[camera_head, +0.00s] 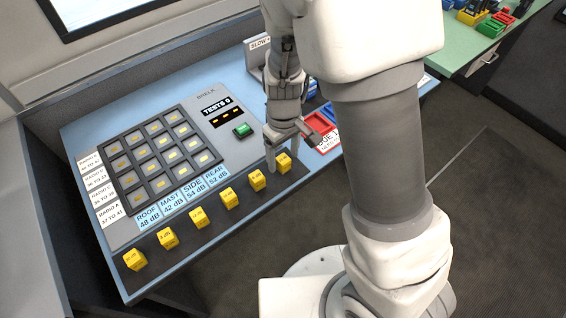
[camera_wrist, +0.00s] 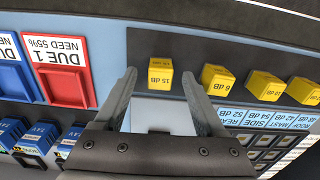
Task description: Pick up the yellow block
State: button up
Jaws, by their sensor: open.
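Several yellow blocks stand in a row on a dark strip along the front edge of the console. The rightmost yellow block (camera_head: 284,162) is just beside my gripper (camera_head: 286,160) in the head view. In the wrist view this yellow block, marked 15 dB (camera_wrist: 160,74), lies ahead of and between my open fingers (camera_wrist: 160,82), a little beyond the tips. Nothing is between the fingers. Another yellow block, marked 6 dB (camera_wrist: 217,79), stands to its side, near the other finger. The head view does not show clearly how high the fingertips are above the strip.
A keypad panel (camera_head: 160,155) with a green button (camera_head: 242,130) fills the console's middle. A red tray (camera_wrist: 66,86) and a blue tray (camera_wrist: 10,72) lie beside the block row, with blue blocks (camera_wrist: 12,132) near them. A green table (camera_head: 478,35) stands at upper right.

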jog(key=shift+f, duration=0.9)
jog(key=shift+c, duration=0.3)
grip_shut()
jog(key=shift+r, duration=0.1)
